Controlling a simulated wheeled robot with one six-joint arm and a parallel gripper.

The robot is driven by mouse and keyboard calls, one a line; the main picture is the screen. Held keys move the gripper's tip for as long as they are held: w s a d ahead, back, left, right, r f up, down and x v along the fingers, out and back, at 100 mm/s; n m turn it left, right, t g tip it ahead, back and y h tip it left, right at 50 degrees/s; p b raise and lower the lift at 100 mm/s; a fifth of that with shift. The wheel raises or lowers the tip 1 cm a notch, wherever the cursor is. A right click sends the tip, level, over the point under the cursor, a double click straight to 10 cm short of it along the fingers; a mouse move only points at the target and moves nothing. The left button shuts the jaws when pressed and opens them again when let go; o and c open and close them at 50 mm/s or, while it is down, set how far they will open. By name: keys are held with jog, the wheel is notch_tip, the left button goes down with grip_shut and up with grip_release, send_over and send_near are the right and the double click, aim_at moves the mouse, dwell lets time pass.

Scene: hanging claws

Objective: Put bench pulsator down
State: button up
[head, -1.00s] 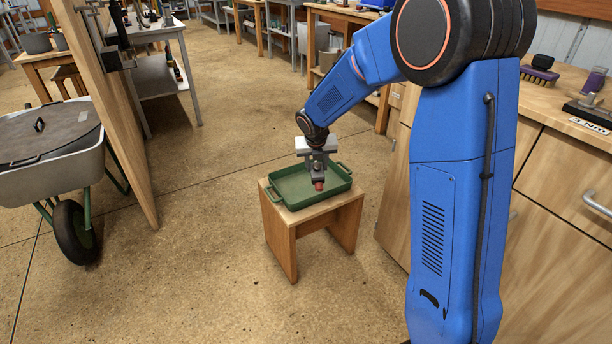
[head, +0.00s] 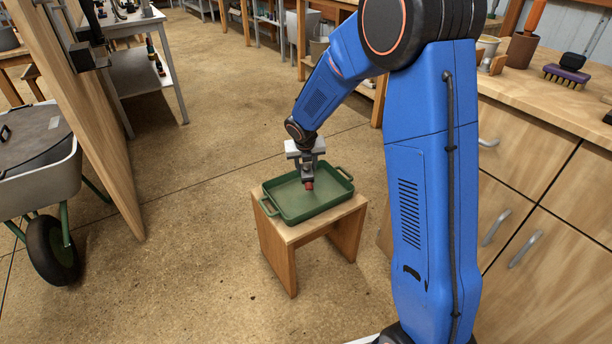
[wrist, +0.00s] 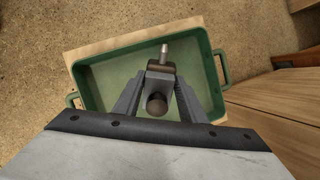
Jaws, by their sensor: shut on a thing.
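My gripper (head: 308,176) is shut on the bench pulsator, a small part with a red end (head: 309,185) in the head view. In the wrist view the pulsator (wrist: 160,68) shows a brown body, a pale metal pin and a round dark knob between my fingers. It is over the green tray (head: 330,206), which has a handle at each end. The tray also shows in the wrist view (wrist: 95,63). I see nothing lying in the tray. I cannot tell whether the pulsator touches the tray floor.
The tray sits on a small wooden stool (head: 278,262). A wooden cabinet (head: 520,180) with tools on top stands at the right. A wheelbarrow (head: 45,190) and an upright wooden panel (head: 95,120) stand at the left. The floor between is clear.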

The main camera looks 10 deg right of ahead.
jog(key=shift+f, duration=2)
jog(key=o, duration=1.3)
jog(key=shift+f, duration=0.1)
jog(key=shift+o, duration=0.2)
